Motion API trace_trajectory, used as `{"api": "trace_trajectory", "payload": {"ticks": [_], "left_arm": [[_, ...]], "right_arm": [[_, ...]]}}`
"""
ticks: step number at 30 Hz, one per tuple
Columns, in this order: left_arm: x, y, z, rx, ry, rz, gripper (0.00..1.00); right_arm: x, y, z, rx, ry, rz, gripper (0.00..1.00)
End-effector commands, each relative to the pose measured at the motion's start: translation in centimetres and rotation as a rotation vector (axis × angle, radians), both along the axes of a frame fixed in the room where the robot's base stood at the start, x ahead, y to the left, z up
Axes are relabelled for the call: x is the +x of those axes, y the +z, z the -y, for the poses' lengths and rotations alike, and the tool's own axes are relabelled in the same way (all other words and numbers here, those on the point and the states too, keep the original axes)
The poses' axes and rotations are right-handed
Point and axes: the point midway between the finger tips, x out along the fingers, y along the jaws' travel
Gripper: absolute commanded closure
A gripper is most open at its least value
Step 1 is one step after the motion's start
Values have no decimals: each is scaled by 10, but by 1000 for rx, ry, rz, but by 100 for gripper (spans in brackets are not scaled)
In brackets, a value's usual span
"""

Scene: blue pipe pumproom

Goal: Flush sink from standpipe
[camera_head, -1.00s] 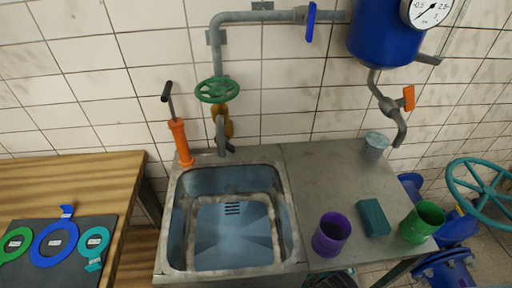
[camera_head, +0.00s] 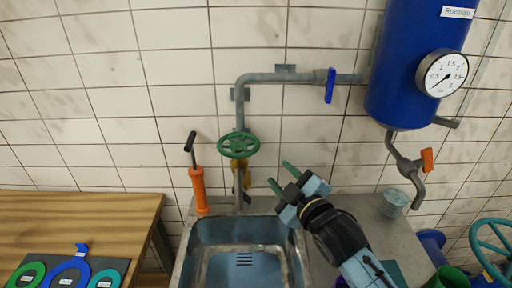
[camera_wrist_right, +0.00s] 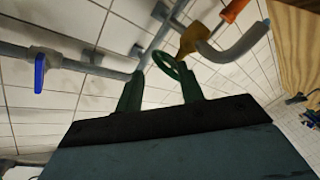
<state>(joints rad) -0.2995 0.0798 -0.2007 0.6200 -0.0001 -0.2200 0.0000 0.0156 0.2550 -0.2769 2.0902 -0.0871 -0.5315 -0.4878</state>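The steel sink (camera_head: 186,262) is set in the counter below the wall pipes. The standpipe (camera_head: 239,108) runs down the wall to the sink and carries a green handwheel (camera_head: 238,145). A blue lever (camera_head: 330,86) sits on the horizontal pipe to its right. My right gripper (camera_head: 281,174) is open and empty, right of and a little below the handwheel, apart from it. In the right wrist view the handwheel (camera_wrist_right: 166,64) shows beyond and between the green fingertips (camera_wrist_right: 160,88), and the blue lever (camera_wrist_right: 40,73) is at left. My left gripper is not in view.
A blue tank (camera_head: 410,70) with a gauge (camera_head: 442,73) hangs at right, above an orange lever (camera_head: 427,160). An orange hand pump (camera_head: 198,188) stands left of the handwheel. A glass (camera_head: 394,202) is on the counter. A wooden table (camera_head: 80,215) is at left.

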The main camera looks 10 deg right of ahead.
Motion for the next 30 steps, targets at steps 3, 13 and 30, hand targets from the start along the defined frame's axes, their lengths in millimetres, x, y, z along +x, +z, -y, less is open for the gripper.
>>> {"api": "trace_trajectory", "payload": {"ticks": [3,13,30], "left_arm": [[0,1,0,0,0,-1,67],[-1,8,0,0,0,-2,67],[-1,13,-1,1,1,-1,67]], "right_arm": [[8,17,-4,-25,16,61,62],[58,18,-17,-22,16,63,62],[131,16,-34,-22,16,61,62]]}}
